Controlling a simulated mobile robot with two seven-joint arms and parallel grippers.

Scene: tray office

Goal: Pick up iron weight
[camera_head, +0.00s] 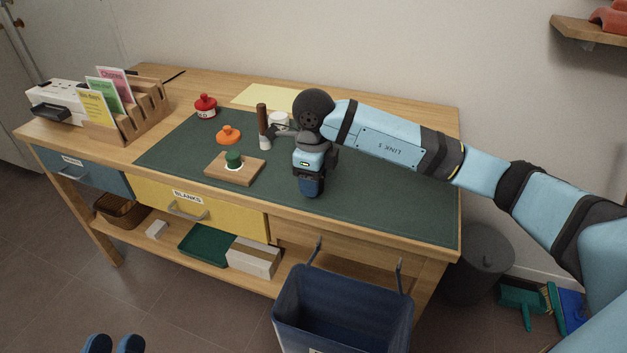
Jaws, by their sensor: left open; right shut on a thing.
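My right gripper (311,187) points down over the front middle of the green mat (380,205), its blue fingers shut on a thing. That thing is hidden by the fingers and wrist; I take it for the iron weight, but its shape cannot be made out. I cannot tell whether it touches the mat. My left gripper (114,344) shows only as two blue fingertips at the bottom edge, apart and empty, in front of the bench.
Left of my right gripper are a wooden block with a green knob (234,159), an orange knobbed piece (228,134), a red piece (205,104) and a wooden-handled tool (263,125). A blue bin (343,310) hangs in front. The mat's right side is clear.

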